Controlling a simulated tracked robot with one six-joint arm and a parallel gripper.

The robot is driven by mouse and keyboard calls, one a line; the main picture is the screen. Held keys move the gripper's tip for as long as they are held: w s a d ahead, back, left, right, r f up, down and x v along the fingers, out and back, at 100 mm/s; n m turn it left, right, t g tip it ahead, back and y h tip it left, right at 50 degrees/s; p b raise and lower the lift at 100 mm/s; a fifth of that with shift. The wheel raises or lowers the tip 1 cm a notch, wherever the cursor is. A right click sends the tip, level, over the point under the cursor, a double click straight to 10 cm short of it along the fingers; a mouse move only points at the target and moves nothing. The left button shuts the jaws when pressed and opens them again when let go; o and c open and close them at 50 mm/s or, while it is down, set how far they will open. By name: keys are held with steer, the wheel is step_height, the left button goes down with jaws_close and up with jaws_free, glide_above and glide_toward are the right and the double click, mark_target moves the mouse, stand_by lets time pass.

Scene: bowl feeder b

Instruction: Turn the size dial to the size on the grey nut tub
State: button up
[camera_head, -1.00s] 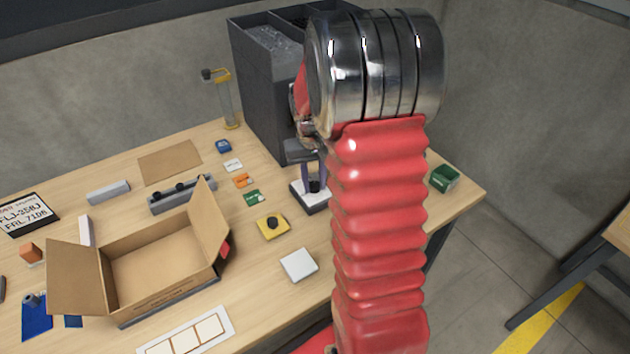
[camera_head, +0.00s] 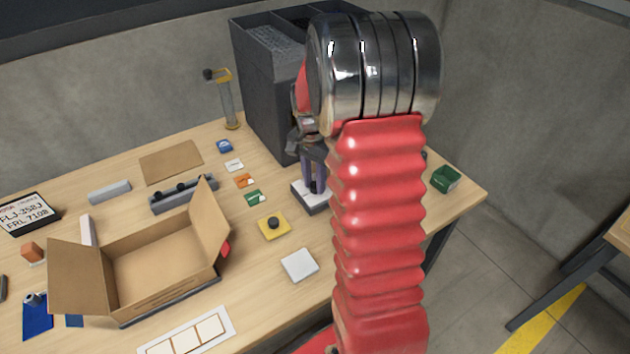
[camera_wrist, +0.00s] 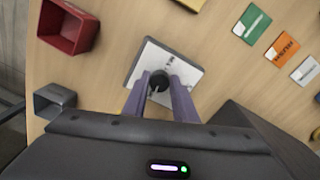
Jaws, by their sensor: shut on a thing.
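The size dial (camera_wrist: 148,57) is a white square plate with a grey edge and a black round knob (camera_wrist: 157,80) in its middle, in the wrist view. In the head view the plate (camera_head: 306,196) lies on the table, partly behind my arm. My gripper (camera_wrist: 158,84) points down over the dial. Its two purple fingers are shut on the black knob, one on each side. The dial's marks are too small to read. A grey open tub (camera_wrist: 62,92) shows at the left of the wrist view, partly hidden by my gripper body. Its size label is not visible.
A red tub (camera_wrist: 72,28) stands beyond the grey one. Green, orange and white cards lie right of the dial in the wrist view. A tall dark bin unit (camera_head: 262,85) stands behind the dial. An open cardboard box (camera_head: 160,270) and a yellow button block (camera_head: 273,227) are to its left.

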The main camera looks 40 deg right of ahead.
mark_target(312, 184)
steer(key=shift+m, duration=0.5)
steer(key=o, duration=1)
steer(key=shift+o, duration=0.2)
step_height(312, 184, up, 14)
steer(key=shift+w+f, duration=0.15)
steer(key=shift+w, duration=0.2)
stand_by(0.3)
